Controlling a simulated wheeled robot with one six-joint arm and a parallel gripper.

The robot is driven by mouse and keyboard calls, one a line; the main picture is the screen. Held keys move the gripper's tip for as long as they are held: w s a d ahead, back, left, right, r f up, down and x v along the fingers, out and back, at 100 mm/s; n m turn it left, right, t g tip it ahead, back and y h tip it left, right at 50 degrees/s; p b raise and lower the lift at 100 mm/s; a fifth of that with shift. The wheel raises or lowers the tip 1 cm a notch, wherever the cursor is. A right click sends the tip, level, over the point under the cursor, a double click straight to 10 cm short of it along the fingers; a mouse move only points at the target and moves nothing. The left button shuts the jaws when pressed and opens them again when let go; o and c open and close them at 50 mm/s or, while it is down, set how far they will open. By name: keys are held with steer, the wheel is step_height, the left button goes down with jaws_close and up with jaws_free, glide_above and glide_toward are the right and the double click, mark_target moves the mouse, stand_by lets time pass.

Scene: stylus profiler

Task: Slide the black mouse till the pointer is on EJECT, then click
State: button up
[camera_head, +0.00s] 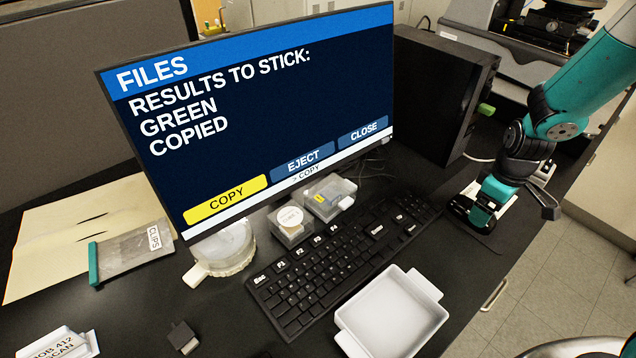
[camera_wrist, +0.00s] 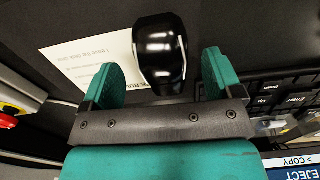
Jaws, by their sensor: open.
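The glossy black mouse (camera_wrist: 162,52) lies between the two teal fingers of my gripper (camera_wrist: 160,66) in the wrist view. Gaps show on both sides, so the gripper is open around it and not closed on it. In the head view my gripper (camera_head: 492,196) is low over the desk, right of the keyboard, and partly hides the mouse (camera_head: 461,206). The monitor (camera_head: 270,100) shows COPY (camera_head: 226,199) in yellow, with EJECT (camera_head: 303,160) and CLOSE (camera_head: 364,131) in blue. The line below the buttons reads "> COPY". I cannot make out a pointer arrow.
The black keyboard (camera_head: 345,258) lies close to the left of my gripper. A white tray (camera_head: 391,315) is in front of it. A black computer tower (camera_head: 440,90) stands behind. A white printed sheet (camera_wrist: 95,62) lies beside the mouse. The desk's right edge is near.

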step_height(320, 180, down, 2)
steer(key=shift+b, duration=0.4)
steer(key=shift+c, duration=0.2)
steer(key=c, duration=0.8)
steer(key=shift+w+d, duration=1.15)
steer(key=shift+d, duration=0.35)
steer(key=shift+w+d, duration=1.15)
steer(key=shift+d, duration=0.3)
steer(key=shift+c, duration=0.2)
steer(key=o, duration=1)
steer(key=shift+c, duration=0.4)
